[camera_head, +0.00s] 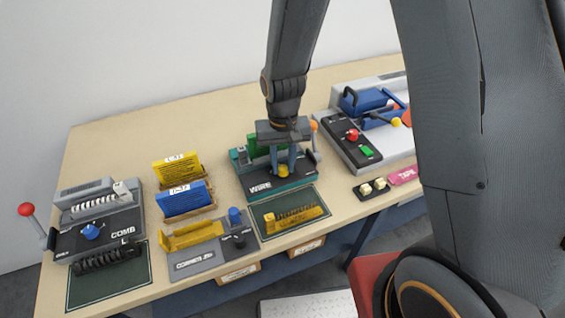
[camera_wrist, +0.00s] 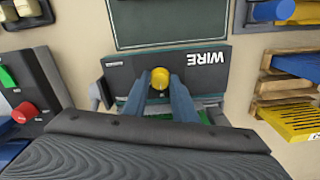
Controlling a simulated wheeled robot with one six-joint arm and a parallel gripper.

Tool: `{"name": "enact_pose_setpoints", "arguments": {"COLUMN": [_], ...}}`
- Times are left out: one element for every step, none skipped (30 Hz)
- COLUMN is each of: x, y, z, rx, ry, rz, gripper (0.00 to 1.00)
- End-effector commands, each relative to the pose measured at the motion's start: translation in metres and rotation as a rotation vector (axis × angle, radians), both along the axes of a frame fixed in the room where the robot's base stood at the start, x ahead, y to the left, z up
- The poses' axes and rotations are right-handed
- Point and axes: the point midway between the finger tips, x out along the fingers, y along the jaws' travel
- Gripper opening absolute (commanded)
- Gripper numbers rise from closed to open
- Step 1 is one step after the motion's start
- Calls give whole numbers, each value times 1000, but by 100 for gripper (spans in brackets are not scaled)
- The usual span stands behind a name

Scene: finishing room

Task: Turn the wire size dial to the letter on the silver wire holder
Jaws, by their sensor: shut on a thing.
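The wire machine (camera_head: 260,185) is a teal and dark station marked WIRE at the middle of the table. It also shows upside down in the wrist view (camera_wrist: 205,84). Its yellow dial (camera_wrist: 160,77) sits on the dark front panel, between my fingers. My gripper (camera_head: 284,168) points down over the machine and is shut on the yellow dial; it also shows in the wrist view (camera_wrist: 160,82). The dial's letters and pointer are too small or hidden to read. I cannot make out a silver wire holder or its letter.
A comb machine (camera_head: 95,230) with a red-knobbed lever stands at the left. Yellow (camera_head: 178,168) and blue (camera_head: 186,198) holders and a corner tool (camera_head: 205,250) stand between. A machine with a red knob and green button (camera_head: 350,140) is at the right. A green mat (camera_head: 265,226) lies in front.

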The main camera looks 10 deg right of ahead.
Motion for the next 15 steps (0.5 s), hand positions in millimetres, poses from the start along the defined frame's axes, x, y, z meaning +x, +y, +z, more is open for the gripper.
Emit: {"name": "enact_pose_setpoints", "arguments": {"x": [1,1,1,1,1,1,1,1,1,1,1,1,1,1,1], "y": [0,0,0,0,0,0,0,0,0,0,0,0,0,0,0], "z": [1,1,1,1,1,1,1,1,1,1,1,1,1,1,1], "rx": [1,1,1,1,1,1,1,1,1,1,1,1,1,1,1], "ry": [-2,-2,-2,-2,-2,-2,-2,-2,-2,-2,-2,-2,-2,-2,-2], "rz": [-5,-7,-9,-10,-11,-11,-12,-11,-11,-11,-11,-11,-11,-11,-11], "gripper": [2,2,2,2,2,2,2,2,2,2,2,2,2,2,32]}}
